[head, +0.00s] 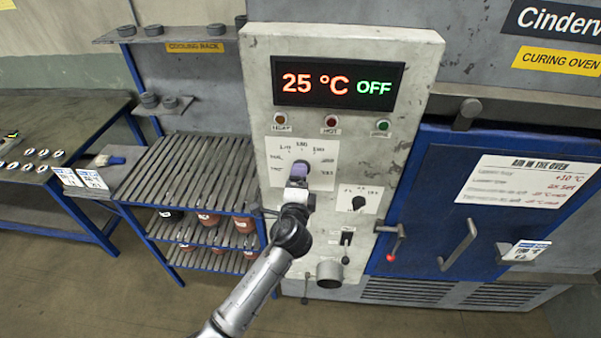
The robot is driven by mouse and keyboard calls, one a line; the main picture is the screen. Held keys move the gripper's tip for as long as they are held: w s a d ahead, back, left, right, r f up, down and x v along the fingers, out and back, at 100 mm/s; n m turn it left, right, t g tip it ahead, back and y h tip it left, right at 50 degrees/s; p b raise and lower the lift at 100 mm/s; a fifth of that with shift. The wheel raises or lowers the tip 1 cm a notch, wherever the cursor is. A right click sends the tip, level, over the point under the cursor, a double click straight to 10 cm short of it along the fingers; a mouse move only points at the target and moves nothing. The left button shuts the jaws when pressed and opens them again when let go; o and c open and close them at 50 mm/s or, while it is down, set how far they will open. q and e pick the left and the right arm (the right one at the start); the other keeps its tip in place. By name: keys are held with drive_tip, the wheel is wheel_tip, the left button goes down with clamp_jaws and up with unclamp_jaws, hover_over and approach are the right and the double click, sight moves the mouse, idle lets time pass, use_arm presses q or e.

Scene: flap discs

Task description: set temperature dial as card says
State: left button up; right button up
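The oven's pale control panel (262,110) has a display (338,82) reading "25 °C" in red and "OFF" in green. Below it is a white dial plate (322,180) with a temperature scale around its top, too small to read. My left gripper (299,172) is at the middle of this plate. It covers the dial, so I cannot see where the dial points or whether the fingers grip it. A paper card (530,182) on the blue door is headed "AIR IN THE OVEN", with red "+10 °C" and "2x Set"; other lines are blurred. My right gripper is out of view.
A smaller black knob (357,203) sits right of the dial, with a lever switch (346,240) below. A slatted rack (180,170) stands left, beside a bench (60,110) with cards (80,178).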

use_arm(q)
drive_tip(key=shift+w+d, duration=0.15)
drive_tip(key=shift+w, duration=1.35)
drive_tip(key=shift+c, duration=0.5)
drive_tip(key=c, duration=0.8)
drive_tip(key=shift+m, duration=0.3)
